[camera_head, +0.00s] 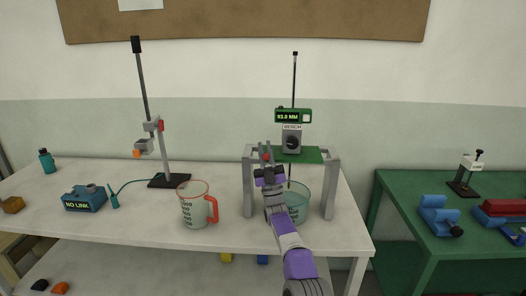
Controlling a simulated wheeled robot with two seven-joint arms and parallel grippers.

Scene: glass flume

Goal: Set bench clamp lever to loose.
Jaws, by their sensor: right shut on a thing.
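My right gripper (267,158) is in front of the left part of the grey frame (247,190) on the white table. It is shut on a small red part (266,156), which looks like the bench clamp lever; the fingers hide most of it, and its setting cannot be read. The frame carries a green plate (310,156) and a grey device with a green display (293,115) reading about 93.0 MM. My left gripper is not in view.
A beaker of teal liquid (299,203) stands under the frame, partly behind my right arm. A red-handled jug (193,208), a rod stand (170,181) and a blue "NO LINK" box (84,198) stand to the left. A green bench (410,222) is at right.

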